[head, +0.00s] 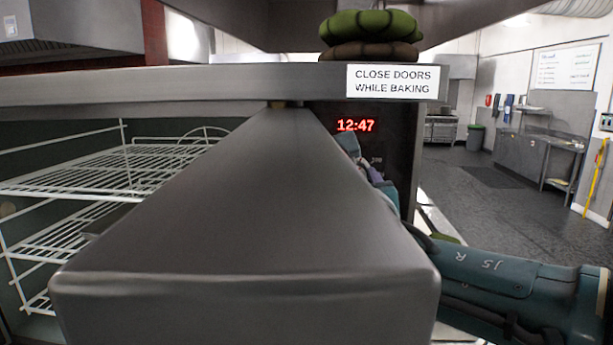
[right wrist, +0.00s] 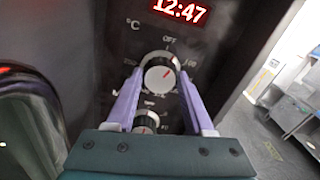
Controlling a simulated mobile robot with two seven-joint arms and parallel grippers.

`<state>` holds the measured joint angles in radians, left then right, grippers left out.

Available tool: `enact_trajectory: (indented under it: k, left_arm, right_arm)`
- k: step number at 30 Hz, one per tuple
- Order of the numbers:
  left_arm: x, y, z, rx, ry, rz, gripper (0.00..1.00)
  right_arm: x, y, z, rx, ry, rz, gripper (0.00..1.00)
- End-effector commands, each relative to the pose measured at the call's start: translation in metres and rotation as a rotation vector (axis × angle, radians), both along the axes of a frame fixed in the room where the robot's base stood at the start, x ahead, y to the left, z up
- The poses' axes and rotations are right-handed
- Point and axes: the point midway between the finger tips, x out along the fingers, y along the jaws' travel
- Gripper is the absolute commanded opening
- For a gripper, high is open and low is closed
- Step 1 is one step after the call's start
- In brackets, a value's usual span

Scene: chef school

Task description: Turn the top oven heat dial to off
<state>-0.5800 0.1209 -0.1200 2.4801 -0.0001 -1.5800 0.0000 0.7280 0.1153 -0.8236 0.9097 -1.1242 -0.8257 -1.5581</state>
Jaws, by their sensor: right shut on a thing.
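The top oven heat dial (right wrist: 160,78) shows in the right wrist view, a round silver knob on the dark control panel below the red clock display. Its red mark points to the upper right, to the right of the OFF label (right wrist: 169,38) above it. My right gripper (right wrist: 161,73) has its two purple fingers on either side of the dial, shut on it. In the head view this gripper (head: 366,165) is at the panel, partly hidden behind the metal door, and the dial cannot be made out there. My left gripper is not in view.
A second dial (right wrist: 146,122) sits just below, between my fingers. The large open oven door (head: 240,210) fills the head view's middle. White wire racks (head: 110,170) are inside the oven on the left. Oven mitts (head: 370,30) lie on top. Open floor (head: 490,190) is at right.

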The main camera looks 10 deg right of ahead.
Motion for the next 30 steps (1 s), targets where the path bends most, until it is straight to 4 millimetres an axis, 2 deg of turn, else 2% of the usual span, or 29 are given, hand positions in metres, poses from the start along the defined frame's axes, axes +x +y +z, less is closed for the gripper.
enact_trajectory:
  k: [11, 12, 19, 30]
  left_arm:
    - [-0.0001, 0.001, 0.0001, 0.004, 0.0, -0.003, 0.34]
    - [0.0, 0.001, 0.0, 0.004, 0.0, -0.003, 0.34]
    - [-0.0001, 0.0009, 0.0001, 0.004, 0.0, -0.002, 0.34]
    - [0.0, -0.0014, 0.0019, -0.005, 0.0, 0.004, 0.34]
  right_arm:
    - [0.0, -0.0003, 0.0002, -0.003, 0.001, -0.001, 0.0]
    - [0.0, -0.0003, 0.0002, -0.003, 0.001, -0.001, 0.56]
    - [-0.0001, -0.0002, -0.0001, -0.003, 0.001, -0.001, 0.82]
    - [-0.005, 0.0016, -0.0004, -0.002, 0.002, 0.002, 0.83]
